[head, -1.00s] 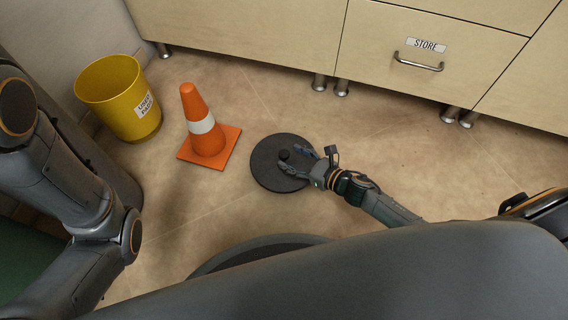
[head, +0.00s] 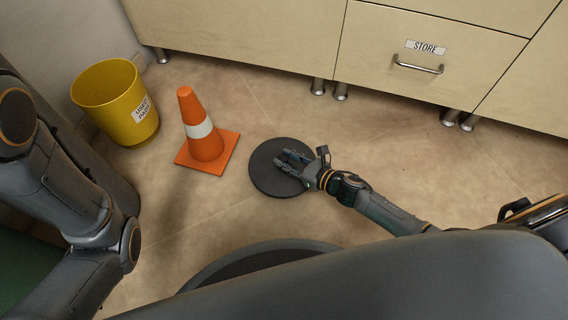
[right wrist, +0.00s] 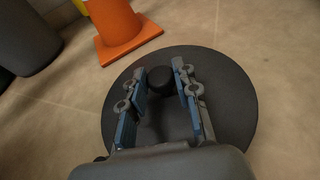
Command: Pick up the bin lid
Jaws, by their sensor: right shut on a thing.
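The bin lid (head: 264,180) is a round, flat, dark grey disc at floor level. A short black knob (right wrist: 160,77) stands up from it in the right wrist view, where the lid (right wrist: 235,95) fills the middle. My right gripper (head: 284,161) reaches over the lid from the right. In the right wrist view its two fingers (right wrist: 160,83) are on either side of the knob, shut on it. In the head view the fingers hide the knob. I cannot tell any gap between lid and floor. My left arm shows at the left, but its gripper is out of view.
A yellow open bin (head: 124,112) with a label stands at the left by the wall. An orange cone (head: 204,140) with a white band stands between bin and lid. Cabinets with a STORE drawer (head: 420,62) run along the back. Floor right of the lid is clear.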

